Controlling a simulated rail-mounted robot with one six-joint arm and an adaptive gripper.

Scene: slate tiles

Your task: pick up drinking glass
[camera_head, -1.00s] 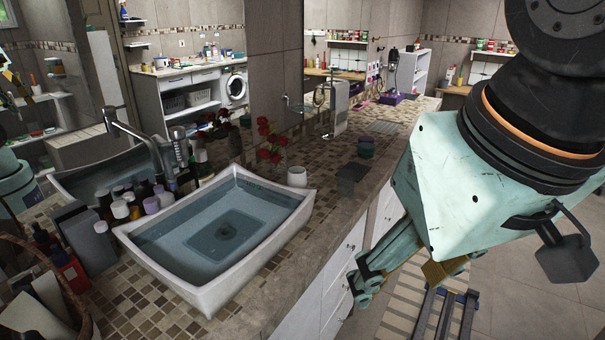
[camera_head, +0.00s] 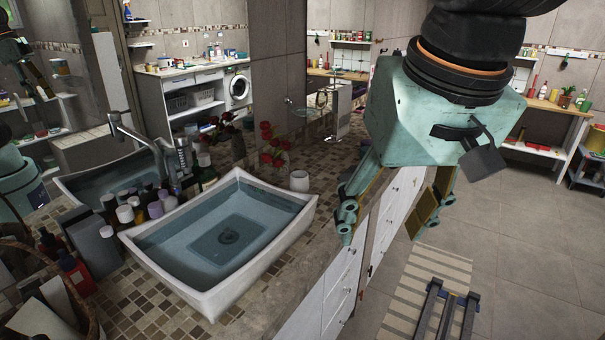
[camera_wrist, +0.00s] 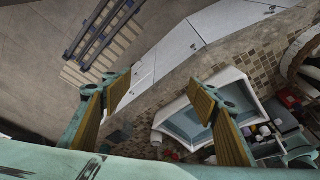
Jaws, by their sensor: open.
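My gripper (camera_head: 384,220) is open and empty, its fingers pointing down beside the front edge of the counter (camera_head: 262,310) in the head view. In the wrist view its two fingers (camera_wrist: 161,95) are spread wide with nothing between them. I cannot make out a drinking glass for sure. A small pale cup-like vessel (camera_head: 299,181) stands upright on the counter behind the right corner of the sink, to the left of my gripper and apart from it. The counter beyond my gripper is partly hidden by my arm.
A white rectangular sink (camera_head: 190,297) fills the near counter; it also shows in the wrist view (camera_wrist: 235,76). Several bottles (camera_head: 140,208) crowd its left side. Red flowers (camera_head: 272,147) stand behind it. White cabinet fronts (camera_head: 340,290) drop to the floor. Open floor lies right (camera_head: 530,250).

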